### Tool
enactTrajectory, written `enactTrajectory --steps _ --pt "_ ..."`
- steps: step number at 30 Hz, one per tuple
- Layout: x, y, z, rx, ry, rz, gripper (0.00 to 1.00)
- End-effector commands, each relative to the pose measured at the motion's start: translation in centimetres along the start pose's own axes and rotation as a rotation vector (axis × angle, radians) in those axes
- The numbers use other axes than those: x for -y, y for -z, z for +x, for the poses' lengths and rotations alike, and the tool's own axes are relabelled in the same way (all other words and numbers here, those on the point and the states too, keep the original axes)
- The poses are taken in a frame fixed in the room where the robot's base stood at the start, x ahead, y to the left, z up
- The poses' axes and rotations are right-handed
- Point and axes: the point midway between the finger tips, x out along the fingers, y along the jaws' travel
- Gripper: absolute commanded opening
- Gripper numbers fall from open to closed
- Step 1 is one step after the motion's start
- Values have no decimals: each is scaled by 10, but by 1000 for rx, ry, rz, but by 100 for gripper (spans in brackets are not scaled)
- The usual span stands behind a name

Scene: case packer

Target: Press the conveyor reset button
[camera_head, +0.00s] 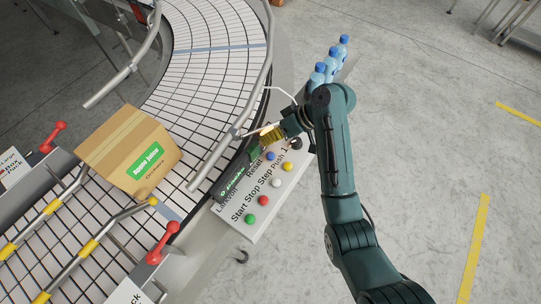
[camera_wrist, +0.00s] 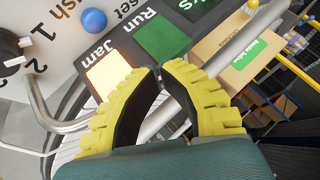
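The control panel (camera_head: 262,212) stands beside the conveyor in the head view, with several coloured round buttons. The blue button (camera_head: 270,156) is beside the word Reset. It also shows in the wrist view as a blue ball (camera_wrist: 94,21) at the upper left, fully visible. My gripper (camera_head: 266,137) is above the panel's far end, close to the blue button but apart from it. In the wrist view my gripper's yellow fingers (camera_wrist: 161,72) come together at the tips with nothing between them. They point towards the Run and Jam indicator tiles (camera_wrist: 108,73).
Red, white, green and yellow buttons (camera_head: 288,166) are near the blue one. A metal guide rail (camera_head: 221,153) runs along the conveyor beside the panel. A cardboard box (camera_head: 110,158) sits on the conveyor. Several blue-capped bottles (camera_head: 331,65) stand behind my gripper.

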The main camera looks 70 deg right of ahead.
Motion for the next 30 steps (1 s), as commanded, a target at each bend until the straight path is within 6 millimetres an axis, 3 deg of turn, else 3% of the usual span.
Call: enactTrajectory --steps 3,12,23,24,30 --pt "-13 -13 18 0 0 -1 0" --pt "-32 -32 44 -1 0 0 0" --pt "-35 -35 48 -1 -1 -1 0" --pt "-35 -35 48 -1 -1 -1 4" --pt "-35 -35 48 -1 -1 0 0"
